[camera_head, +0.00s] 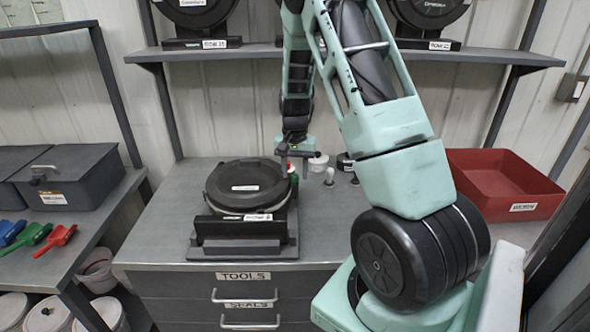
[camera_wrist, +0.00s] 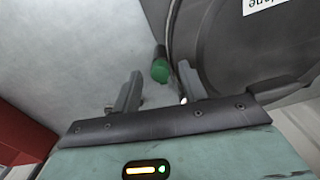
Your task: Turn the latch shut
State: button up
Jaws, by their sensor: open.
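The black round seed meter (camera_head: 243,184) stands on a dark base on the bench, its lid closed as far as I can see. In the wrist view its dark round lid (camera_wrist: 225,50) fills the upper right. A green-ended knob (camera_wrist: 160,70), which looks like the latch's handle, sticks out beside the meter's rim. My gripper (camera_wrist: 157,86) is open, with its fingertips on either side of the knob's line and nothing visibly held. In the head view my gripper (camera_head: 292,154) is at the meter's right side; the latch's exact angle is unclear there.
A red tray (camera_head: 503,180) stands at the bench's right. Small items, including a white-topped one (camera_head: 318,162), stand behind and right of the meter. A shelf (camera_head: 250,53) with more meters crosses above. A grey lidded bin (camera_head: 70,180) and coloured scoops are at left.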

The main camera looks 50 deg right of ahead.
jog(key=shift+f, duration=0.3)
grip_shut()
